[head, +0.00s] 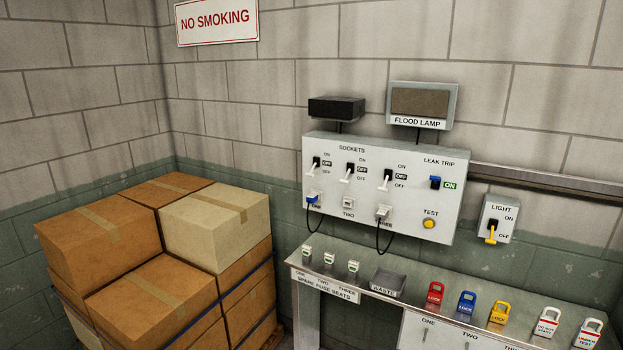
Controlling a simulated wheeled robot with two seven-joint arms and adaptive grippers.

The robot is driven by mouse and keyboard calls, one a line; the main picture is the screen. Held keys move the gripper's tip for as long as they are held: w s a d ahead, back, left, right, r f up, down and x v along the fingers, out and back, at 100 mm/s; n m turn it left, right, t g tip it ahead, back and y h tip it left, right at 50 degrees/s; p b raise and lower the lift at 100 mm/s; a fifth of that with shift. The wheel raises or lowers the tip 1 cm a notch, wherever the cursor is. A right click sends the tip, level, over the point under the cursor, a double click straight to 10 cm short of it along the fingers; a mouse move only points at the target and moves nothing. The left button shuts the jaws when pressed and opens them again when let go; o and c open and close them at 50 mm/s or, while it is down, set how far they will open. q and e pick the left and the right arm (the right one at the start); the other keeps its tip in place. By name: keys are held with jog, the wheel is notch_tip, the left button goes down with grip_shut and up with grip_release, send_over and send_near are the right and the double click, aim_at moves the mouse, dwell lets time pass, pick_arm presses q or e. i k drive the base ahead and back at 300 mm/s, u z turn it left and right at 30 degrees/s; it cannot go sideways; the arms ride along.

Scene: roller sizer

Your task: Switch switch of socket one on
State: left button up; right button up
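The grey sockets panel (330,222) is on the wall, right of centre in the head view. The switch of socket one (313,168) is the leftmost of three in a row. Its white lever points down, and a dark OFF label shows beside it. The switches of socket two (347,175) and socket three (384,182) also point down beside OFF labels. Socket one (313,199) has a blue plug in it with a dark cord. Neither of my grippers is in view.
A blue leak trip switch (435,182) by a green ON label and a yellow test button (429,224) are on the panel's right. A metal bench (450,296) with padlocks, small fuses and a waste tray (387,283) stands below. Stacked boxes (150,300) fill the left.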

aim_at(310, 174)
jog(key=u, duration=0.05)
jog(key=i, duration=0.4)
jog(key=u, duration=0.5)
jog(key=i, duration=1.65)
jog(key=u, duration=0.1)
